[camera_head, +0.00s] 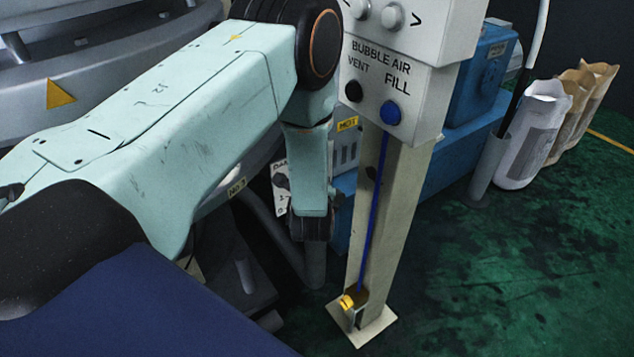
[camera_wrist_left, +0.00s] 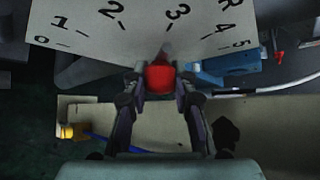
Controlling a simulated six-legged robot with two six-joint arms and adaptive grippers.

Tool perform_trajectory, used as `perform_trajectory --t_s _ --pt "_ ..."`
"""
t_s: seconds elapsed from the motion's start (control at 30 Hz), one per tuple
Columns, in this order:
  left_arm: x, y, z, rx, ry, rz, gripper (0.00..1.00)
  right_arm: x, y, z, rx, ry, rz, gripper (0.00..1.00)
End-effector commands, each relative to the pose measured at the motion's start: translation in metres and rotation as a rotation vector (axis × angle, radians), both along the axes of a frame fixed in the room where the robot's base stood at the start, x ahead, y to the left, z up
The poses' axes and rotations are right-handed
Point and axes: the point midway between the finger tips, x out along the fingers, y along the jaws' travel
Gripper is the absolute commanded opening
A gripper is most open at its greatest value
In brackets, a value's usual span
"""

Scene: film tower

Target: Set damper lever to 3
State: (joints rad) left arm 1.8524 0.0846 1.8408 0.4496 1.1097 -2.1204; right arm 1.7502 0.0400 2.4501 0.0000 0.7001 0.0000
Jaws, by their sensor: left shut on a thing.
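The damper lever's red knob (camera_wrist_left: 160,78) is between the fingers of my left gripper (camera_wrist_left: 160,88) in the left wrist view. The gripper is shut on it. The white scale plate (camera_wrist_left: 145,38) carries numbers 0 to 5 in an arc. The lever lies close to the mark for 3, on the side towards 2; the view does not show its tip clearly. My right gripper is in neither view.
A pale post (camera_head: 400,200) with the bubble air control box (camera_head: 388,85) stands just right of my left arm. A thin blue line runs down it to a yellow fitting (camera_head: 348,301). Paper sacks (camera_head: 532,135) stand at the right. The green floor there is clear.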

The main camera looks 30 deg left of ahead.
Motion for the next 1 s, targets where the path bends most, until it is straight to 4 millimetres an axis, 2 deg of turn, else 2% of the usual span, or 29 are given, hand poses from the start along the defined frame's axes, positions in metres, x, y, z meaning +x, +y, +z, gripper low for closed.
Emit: perform_trajectory --t_s 0.27,0.3,0.53,0.87,1.0 --pt "0.0003 -0.0001 -0.0004 -0.001 0.000 -0.001 0.00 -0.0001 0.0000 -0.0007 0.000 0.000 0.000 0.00" --pt "0.0003 -0.0001 -0.0004 -0.001 0.000 -0.001 0.29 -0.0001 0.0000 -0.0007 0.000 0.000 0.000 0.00" --pt "0.0002 -0.0001 -0.0003 0.000 -0.001 0.000 0.49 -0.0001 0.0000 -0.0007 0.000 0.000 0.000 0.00" --pt "-0.0006 -0.0007 0.0003 0.000 -0.001 0.000 0.50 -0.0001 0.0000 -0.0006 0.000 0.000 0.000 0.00" --pt "-0.0091 -0.0060 0.0051 -0.001 0.002 -0.002 0.50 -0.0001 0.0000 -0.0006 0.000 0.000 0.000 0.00"
